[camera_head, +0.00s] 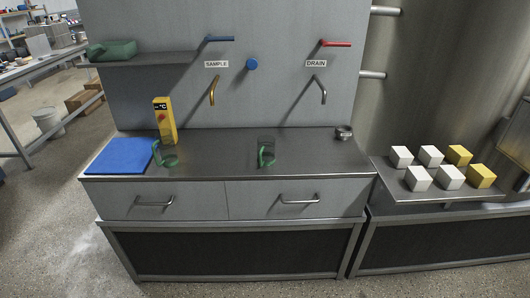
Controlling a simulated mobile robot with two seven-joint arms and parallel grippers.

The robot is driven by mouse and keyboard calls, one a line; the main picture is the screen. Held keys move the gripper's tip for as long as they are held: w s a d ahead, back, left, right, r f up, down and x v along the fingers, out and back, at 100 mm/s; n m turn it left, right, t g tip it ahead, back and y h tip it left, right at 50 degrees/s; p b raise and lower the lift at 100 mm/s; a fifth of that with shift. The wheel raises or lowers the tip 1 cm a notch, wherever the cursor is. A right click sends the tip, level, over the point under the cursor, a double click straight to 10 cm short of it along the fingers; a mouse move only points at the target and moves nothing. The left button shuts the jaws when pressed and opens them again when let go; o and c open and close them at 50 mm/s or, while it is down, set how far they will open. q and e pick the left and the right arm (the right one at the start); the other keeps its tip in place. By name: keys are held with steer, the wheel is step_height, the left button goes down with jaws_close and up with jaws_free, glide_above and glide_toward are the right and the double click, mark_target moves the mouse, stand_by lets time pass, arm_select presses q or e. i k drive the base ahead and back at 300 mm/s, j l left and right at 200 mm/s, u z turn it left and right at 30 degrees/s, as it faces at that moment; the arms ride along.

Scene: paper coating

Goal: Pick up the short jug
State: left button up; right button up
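Two clear jugs with green handles stand on the steel counter (215,160). The left jug (170,159) is beside the blue mat and in front of the yellow device. The right jug (267,146) stands alone near the middle of the counter. The left jug looks wider; the right one looks narrower. Both show at a similar height, so I cannot tell surely which is the short jug. Neither of my grippers is in view.
A blue mat (119,156) and yellow thermometer (164,120) occupy the counter's left; a small dark cup (343,132) stands back right. SAMPLE tap (213,91) and DRAIN tap (321,89) project above. White and yellow cubes sit on the right shelf (402,188). Counter between the jugs is clear.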

mark_target(264, 154)
steer(key=i+l, duration=0.2)
steer(key=l, duration=0.15)
steer(key=i+l, duration=0.2)
steer(key=l, duration=0.15)
steer(key=i+l, duration=0.25)
steer(key=l+u, duration=0.05)
steer(key=l, duration=0.05)
